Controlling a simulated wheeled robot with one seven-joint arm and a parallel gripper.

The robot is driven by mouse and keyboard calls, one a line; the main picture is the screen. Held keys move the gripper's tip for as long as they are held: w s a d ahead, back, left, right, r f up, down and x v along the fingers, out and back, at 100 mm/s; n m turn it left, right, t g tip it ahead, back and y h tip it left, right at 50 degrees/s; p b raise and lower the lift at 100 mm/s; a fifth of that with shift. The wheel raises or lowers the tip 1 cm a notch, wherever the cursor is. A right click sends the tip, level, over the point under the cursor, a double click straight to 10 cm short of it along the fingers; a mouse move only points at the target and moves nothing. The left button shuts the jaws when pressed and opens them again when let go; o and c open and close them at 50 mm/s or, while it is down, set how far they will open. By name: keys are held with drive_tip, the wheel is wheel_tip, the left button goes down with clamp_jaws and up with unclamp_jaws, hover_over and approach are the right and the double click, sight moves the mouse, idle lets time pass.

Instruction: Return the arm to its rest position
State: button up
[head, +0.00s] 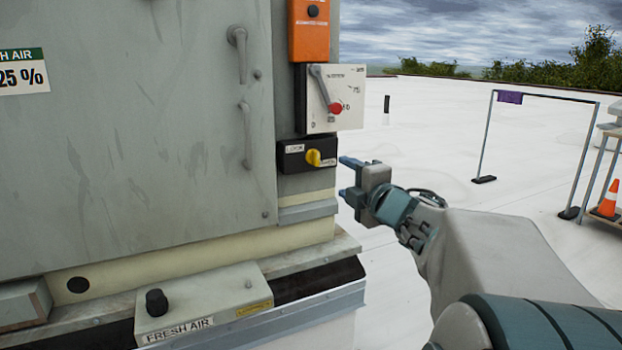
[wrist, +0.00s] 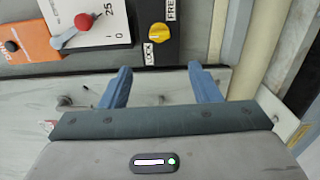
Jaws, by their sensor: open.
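My gripper (head: 347,178) is in the middle of the head view, at the end of my arm, which reaches in from the lower right. Its blue fingers are apart with nothing between them, as the wrist view (wrist: 160,88) also shows. It is just right of a black switch box (head: 293,156) with a yellow knob (head: 314,158) and a lock label. The fingers appear apart from the knob. In the wrist view the yellow knob (wrist: 159,31) shows beyond the fingers. I cannot tell the exact gap.
A grey cabinet (head: 140,130) fills the left. A white box with a grey lever and red knob (head: 335,98) sits above the switch box. A fresh air box (head: 205,300) with a black knob juts out below. Open white roof (head: 420,130) lies right, with a metal frame (head: 485,135) and traffic cone (head: 608,200).

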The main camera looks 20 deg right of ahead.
drive_tip(key=s+a+r+m+g+p, duration=0.2)
drive_tip(key=s+a+m+g+p, duration=1.3)
drive_tip(key=p, duration=1.2)
drive_tip(key=s+a+m, duration=0.3)
drive_tip(key=s+m, duration=0.1)
drive_tip(key=s, duration=0.1)
drive_tip(key=shift+s+a+r+h, duration=0.2)
drive_tip(key=shift+a+r+h, duration=0.05)
drive_tip(key=shift+r+h, duration=0.1)
